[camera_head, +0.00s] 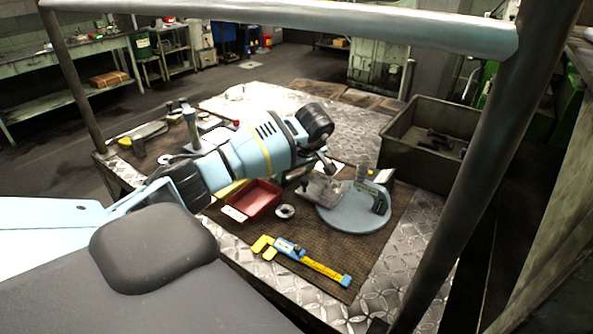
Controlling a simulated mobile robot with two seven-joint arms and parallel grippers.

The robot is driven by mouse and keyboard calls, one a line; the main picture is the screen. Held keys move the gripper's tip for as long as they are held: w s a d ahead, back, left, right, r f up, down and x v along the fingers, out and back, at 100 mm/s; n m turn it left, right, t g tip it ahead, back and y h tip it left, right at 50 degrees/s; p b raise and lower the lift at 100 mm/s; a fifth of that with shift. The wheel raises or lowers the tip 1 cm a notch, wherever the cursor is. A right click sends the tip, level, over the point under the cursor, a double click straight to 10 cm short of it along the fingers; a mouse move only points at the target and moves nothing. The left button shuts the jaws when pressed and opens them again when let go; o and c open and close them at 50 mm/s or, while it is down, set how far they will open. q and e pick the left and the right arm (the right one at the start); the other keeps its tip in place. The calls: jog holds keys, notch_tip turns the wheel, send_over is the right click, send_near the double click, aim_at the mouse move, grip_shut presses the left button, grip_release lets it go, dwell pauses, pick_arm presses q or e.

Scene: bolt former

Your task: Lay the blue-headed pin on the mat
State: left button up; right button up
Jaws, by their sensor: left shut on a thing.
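My left arm reaches in from the left over the bench. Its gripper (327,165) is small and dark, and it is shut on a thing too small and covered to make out. It hangs above a grey metal block at the back of the round plate. I cannot pick out a blue-headed pin for certain. The brown textured mat (222,228) lies on the bench under the tools, with bare patches at the front and right. My right gripper is not in view.
On the mat are a red tray (263,197), a metal ring (285,211), a yellow-and-blue caliper (325,270) and a round grey-blue plate (350,222) bearing a dark frame-shaped tool (379,199). A grey crate (425,165) stands at the right. Metal rails cross the foreground.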

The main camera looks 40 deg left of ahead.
pick_arm(q)
jog(key=o, duration=1)
jog(key=shift+r, duration=0.45)
jog(key=v, duration=1.1)
jog(key=shift+s+d+r, duration=0.1)
jog(key=shift+d+r, duration=0.1)
jog(key=shift+d, duration=0.05)
